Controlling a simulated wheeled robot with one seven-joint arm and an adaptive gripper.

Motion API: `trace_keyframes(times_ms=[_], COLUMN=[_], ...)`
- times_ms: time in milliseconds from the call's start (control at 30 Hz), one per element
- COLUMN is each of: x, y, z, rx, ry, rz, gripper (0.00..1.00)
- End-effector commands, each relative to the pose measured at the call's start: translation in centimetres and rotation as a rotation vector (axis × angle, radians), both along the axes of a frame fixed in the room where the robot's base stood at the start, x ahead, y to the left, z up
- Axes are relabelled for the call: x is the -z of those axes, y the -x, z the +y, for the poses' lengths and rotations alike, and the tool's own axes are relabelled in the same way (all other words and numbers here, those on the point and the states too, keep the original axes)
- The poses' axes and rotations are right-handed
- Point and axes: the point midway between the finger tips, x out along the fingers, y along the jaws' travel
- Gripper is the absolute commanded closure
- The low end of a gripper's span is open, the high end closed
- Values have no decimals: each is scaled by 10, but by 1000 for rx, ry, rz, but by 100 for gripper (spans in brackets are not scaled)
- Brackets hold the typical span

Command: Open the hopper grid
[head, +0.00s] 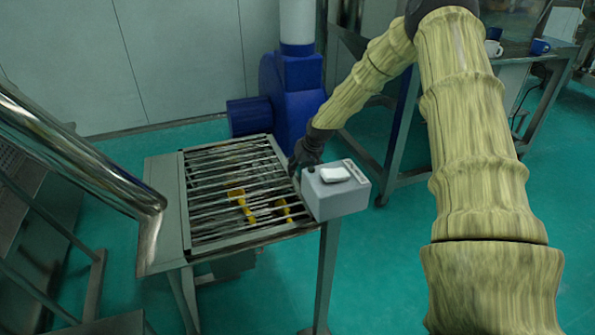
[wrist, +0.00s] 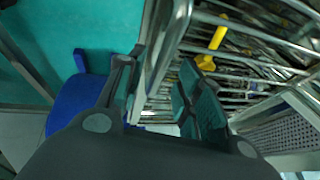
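The hopper grid (head: 235,195), a frame of metal bars, lies flat and closed over the hopper in the head view. Yellow objects (head: 243,205) show through its bars. My gripper (head: 298,163) is at the grid's right edge, near the far corner; its fingertips are partly hidden there. In the wrist view the grid bars (wrist: 245,58) fill the upper right. My gripper (wrist: 160,72) has its two fingers apart, with the grid's metal side edge showing between them. I cannot tell whether either finger touches it.
A grey control box (head: 337,190) with a white top piece stands just right of the grid, close to my gripper. A blue machine (head: 290,95) stands behind. A shiny metal tube (head: 75,150) slants in from the left. A table with mugs (head: 540,46) is at the back right.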

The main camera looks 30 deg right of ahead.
Motion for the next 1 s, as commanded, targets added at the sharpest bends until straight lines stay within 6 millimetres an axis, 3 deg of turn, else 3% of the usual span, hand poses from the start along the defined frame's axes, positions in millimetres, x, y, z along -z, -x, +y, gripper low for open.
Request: trace_keyframes(times_ms=[500, 533, 733, 1000], x=[11, 11, 11, 10], y=[-5, -5, -5, -5], z=[1, 1, 1, 0], rx=[0, 0, 0, 1], ry=[0, 0, 0, 3], rz=[-1, -1, -1, 0], gripper=[65, 66, 100, 100])
